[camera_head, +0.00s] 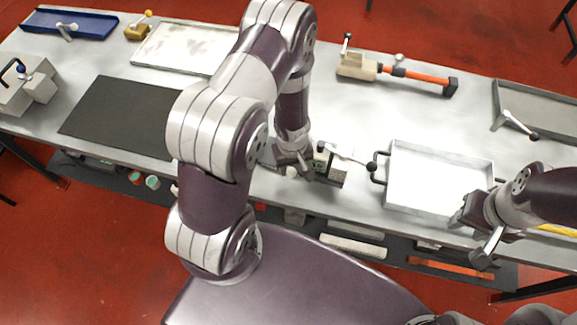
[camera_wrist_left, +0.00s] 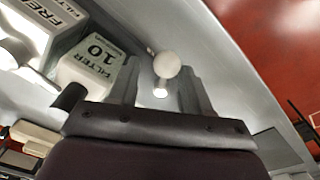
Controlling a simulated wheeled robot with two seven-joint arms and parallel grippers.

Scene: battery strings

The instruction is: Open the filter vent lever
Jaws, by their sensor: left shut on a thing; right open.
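A small filter unit (camera_head: 331,178) stands near the front edge of the bench, with a white bar on top reaching right to a black knob (camera_head: 372,166). In the left wrist view a white block marked FILTER 10 (camera_wrist_left: 92,62) sits left of my fingers. My left gripper (camera_head: 306,172) is down beside the unit. In the left wrist view its two fingers (camera_wrist_left: 160,88) are shut on a lever with a white round knob (camera_wrist_left: 167,65), which shows between them. Part of the lever is hidden by the gripper. My right gripper (camera_head: 474,232) is open and empty at the front right.
A metal tray (camera_head: 440,158) with black handles lies just right of the filter unit. A black mat (camera_head: 118,116) and a worn whitish tray (camera_head: 150,62) lie to the left. An orange-handled tool (camera_head: 425,78) lies behind. The bench middle between these is mostly clear.

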